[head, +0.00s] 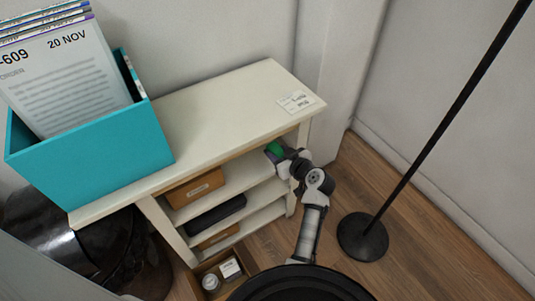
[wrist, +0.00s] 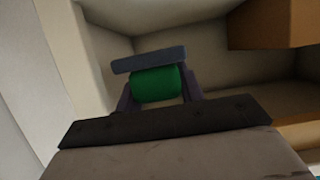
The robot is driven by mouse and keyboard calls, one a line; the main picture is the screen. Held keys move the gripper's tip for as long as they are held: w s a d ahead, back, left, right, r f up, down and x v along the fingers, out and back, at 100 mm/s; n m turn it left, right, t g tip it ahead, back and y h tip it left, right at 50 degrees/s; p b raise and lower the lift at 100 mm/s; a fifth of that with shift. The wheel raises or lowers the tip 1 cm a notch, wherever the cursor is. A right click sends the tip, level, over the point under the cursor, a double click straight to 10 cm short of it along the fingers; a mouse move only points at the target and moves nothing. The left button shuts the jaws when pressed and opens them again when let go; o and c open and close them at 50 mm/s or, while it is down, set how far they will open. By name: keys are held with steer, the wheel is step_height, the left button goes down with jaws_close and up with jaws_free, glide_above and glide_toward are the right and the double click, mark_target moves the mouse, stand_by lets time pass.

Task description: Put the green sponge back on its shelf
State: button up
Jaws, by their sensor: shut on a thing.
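The green sponge (wrist: 156,84) is between the fingers of my gripper (wrist: 157,92) in the wrist view, with a grey-blue bar across its far side. In the head view the sponge (head: 274,149) shows as a small green patch at my gripper (head: 277,155), at the right end of the upper compartment of the white shelf unit (head: 222,115). My gripper is shut on the sponge. Pale shelf walls surround it in the wrist view. I cannot tell whether the sponge touches the shelf board.
Brown boxes (head: 194,188) and a dark case (head: 215,214) fill the left of the shelves. A teal bin of papers (head: 95,145) and a label card (head: 296,101) are on top. An open box (head: 241,261) stands on the floor. A black pole stand (head: 362,238) is right of my arm.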

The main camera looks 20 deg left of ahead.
mark_target(272, 144)
steer(key=w+a, duration=0.3)
steer(key=a, duration=0.1)
steer(key=shift+w+a, duration=0.35)
steer(key=shift+a, duration=0.05)
steer(key=shift+s+d+f+b, duration=0.1)
steer(key=shift+f+b, duration=0.55)
steer(key=shift+f, duration=0.2)
step_height(272, 144, down, 5)
steer(key=b, duration=0.2)
steer(key=shift+r+b, duration=0.2)
steer(key=shift+b, duration=0.2)
steer(key=shift+f, duration=0.35)
steer(key=shift+f, duration=0.1)
steer(key=o, duration=1)
steer(key=shift+o, duration=0.2)
